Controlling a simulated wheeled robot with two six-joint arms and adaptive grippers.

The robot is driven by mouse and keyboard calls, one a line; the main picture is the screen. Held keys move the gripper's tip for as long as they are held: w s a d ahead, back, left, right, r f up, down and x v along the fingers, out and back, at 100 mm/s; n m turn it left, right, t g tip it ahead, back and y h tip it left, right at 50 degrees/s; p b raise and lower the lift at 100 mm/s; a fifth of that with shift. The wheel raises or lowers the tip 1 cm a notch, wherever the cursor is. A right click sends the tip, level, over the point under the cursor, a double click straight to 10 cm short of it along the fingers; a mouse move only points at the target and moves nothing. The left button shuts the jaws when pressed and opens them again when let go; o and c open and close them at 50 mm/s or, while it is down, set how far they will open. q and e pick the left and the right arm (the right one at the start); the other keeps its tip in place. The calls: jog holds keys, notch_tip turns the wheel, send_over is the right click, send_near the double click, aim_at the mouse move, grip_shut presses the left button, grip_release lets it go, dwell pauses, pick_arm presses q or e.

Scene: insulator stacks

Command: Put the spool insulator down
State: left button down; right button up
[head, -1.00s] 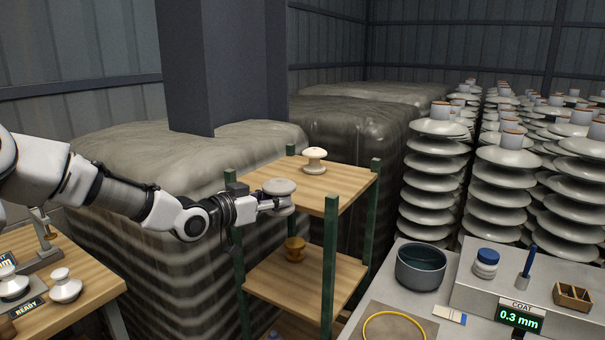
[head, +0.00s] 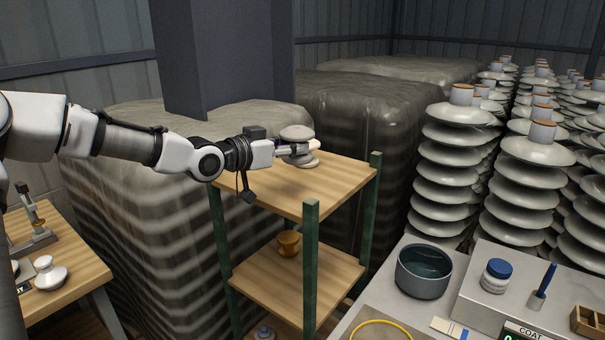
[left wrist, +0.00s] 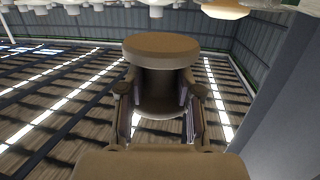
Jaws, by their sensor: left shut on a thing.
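My left gripper (head: 290,150) is shut on a grey spool insulator (head: 296,132) at the top shelf board (head: 295,190) of the rack. The spool looks upright, its wide upper flange above the fingers. I cannot tell whether its base touches the board. In the left wrist view the spool (left wrist: 160,48) sits between the two fingers (left wrist: 160,100), one on each side of its waist. The cream insulator seen earlier on this board is mostly or wholly hidden behind the held spool and gripper. My right gripper is not in view.
A brown insulator (head: 289,242) stands on the middle shelf (head: 265,285). Green posts (head: 311,250) rise at the rack's corners. The top board is clear in front and right. A grey bench with a dark bowl (head: 423,270) is right; a wooden table (head: 75,280) is left.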

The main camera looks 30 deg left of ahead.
pick_arm(q)
jog(key=p, duration=0.1)
send_over(290, 196)
jog(key=f, duration=0.4)
jog(key=shift+s+a+f, duration=0.15)
jog(key=shift+a+f, duration=0.1)
jog(key=shift+f, duration=0.1)
jog(key=f, duration=0.3)
jog(key=shift+w+d+p, duration=0.1)
jog(key=shift+w+p, duration=0.15)
jog(key=shift+p, duration=0.05)
jog(key=shift+w+d+f, duration=0.1)
jog(key=shift+f, duration=0.2)
jog(key=shift+s, duration=0.2)
jog(key=c, duration=1)
grip_release()
jog(key=shift+o, duration=1.1)
jog(key=shift+w+f, duration=0.1)
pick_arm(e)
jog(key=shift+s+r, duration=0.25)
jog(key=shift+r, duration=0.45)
pick_arm(q)
jog(key=shift+r, duration=0.2)
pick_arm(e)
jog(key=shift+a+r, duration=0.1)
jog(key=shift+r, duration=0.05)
